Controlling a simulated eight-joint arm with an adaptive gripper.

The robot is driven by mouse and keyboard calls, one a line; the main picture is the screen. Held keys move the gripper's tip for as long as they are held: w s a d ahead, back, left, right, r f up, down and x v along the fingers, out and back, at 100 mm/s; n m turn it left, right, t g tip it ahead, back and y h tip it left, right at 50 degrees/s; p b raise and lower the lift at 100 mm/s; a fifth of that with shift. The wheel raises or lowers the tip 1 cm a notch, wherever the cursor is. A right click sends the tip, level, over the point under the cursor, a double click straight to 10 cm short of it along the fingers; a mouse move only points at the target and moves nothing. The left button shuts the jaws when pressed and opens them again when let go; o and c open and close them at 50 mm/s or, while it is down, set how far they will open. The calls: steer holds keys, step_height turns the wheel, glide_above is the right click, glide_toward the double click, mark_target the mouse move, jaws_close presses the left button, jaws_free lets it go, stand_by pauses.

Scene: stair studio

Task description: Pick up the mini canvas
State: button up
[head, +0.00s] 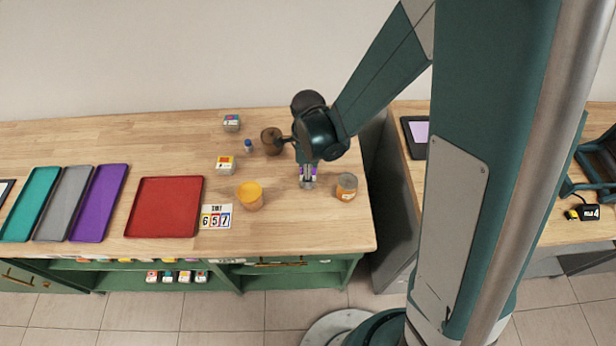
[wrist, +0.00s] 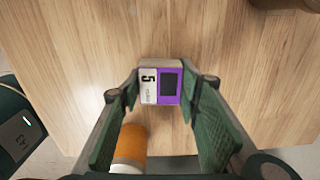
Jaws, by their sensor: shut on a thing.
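The mini canvas, which I take to be the small box (wrist: 167,82) with a white and purple face, a "5" and a dark square, sits between my fingertips in the wrist view. My gripper (wrist: 160,96) is shut on it, one finger at each side. In the head view my gripper (head: 308,182) points down over the right part of the wooden counter, and only a bit of purple shows at the fingers. I cannot tell whether the box touches the counter.
An orange-brown jar (head: 347,187) stands close to the right of my gripper, and a yellow-orange cup (head: 249,196) to the left. A brown round object (head: 271,140) is behind. Small boxes (head: 225,165), a red tray (head: 165,207) and a number card (head: 216,217) lie further left.

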steer(key=shift+r, duration=0.15)
steer(key=shift+r+p, duration=0.6)
steer(key=shift+r, duration=4.25)
steer(key=shift+r, duration=0.1)
steer(key=shift+r, duration=2.45)
steer(key=w+a, duration=0.7)
steer(key=w, duration=0.6)
steer(key=w+a, duration=0.7)
steer(key=w, duration=0.6)
steer(key=shift+n, duration=0.4)
steer(key=shift+f, duration=2.45)
steer(key=shift+f, duration=0.1)
steer(key=shift+f, duration=3)
